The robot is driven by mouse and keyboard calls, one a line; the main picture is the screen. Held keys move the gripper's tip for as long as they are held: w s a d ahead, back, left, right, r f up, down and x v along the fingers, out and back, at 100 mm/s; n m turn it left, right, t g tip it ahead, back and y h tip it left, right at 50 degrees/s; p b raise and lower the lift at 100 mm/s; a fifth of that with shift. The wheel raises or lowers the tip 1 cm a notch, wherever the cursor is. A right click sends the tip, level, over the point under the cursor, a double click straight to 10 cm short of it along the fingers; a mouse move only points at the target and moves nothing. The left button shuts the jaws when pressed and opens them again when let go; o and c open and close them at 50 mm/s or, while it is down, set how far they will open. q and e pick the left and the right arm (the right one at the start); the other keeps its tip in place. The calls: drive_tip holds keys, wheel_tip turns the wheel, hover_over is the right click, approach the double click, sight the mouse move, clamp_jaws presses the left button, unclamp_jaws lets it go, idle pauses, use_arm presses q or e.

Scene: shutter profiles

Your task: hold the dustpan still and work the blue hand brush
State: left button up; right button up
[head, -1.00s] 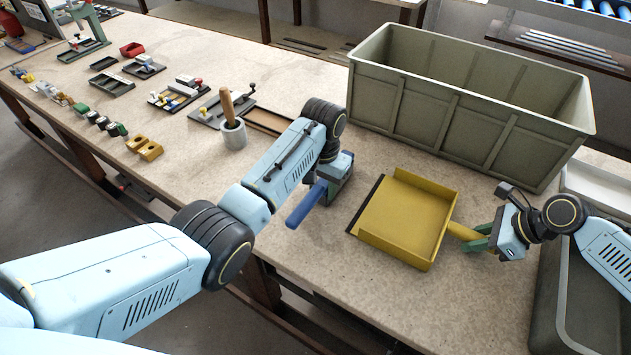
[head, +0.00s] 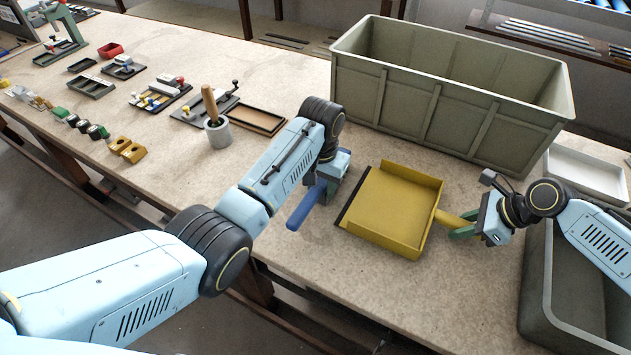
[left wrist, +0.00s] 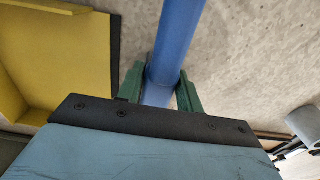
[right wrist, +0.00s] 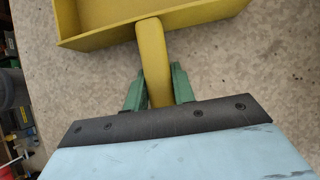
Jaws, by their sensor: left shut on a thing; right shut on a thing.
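The yellow dustpan (head: 393,208) lies on the bench with its dark front lip facing left. My right gripper (head: 466,228) is shut on its handle, as the right wrist view shows with the green fingers on both sides of the yellow handle (right wrist: 154,62). The blue hand brush (head: 303,210) is just left of the dustpan, apart from its lip. My left gripper (left wrist: 160,92) is shut on the blue handle (left wrist: 178,40). The brush's bristle end is hidden behind my left gripper and arm. No debris can be made out.
A large grey-green crate (head: 455,105) stands behind the dustpan. A grey bin (head: 560,320) is at the front right, with a white tray (head: 590,175) behind it. A grey cup with a wooden-handled tool (head: 217,133) and several small trays and parts stand further left on the bench.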

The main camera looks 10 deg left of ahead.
idle(0.3)
use_arm(q)
drive_tip(key=shift+s+d, duration=0.25)
drive_tip(key=shift+d, duration=0.45)
drive_tip(key=shift+s+d, duration=0.25)
drive_tip(key=shift+d, duration=0.4)
wheel_tip(320, 180, up, 6)
idle(0.3)
drive_tip(key=w+a+f, duration=0.1)
drive_tip(key=w+a, duration=0.1)
drive_tip(key=a, duration=0.6)
drive_tip(key=w+a+f, duration=0.1)
drive_tip(key=w+a, duration=0.2)
drive_tip(key=a, duration=0.5)
drive_tip(key=shift+w, duration=0.2)
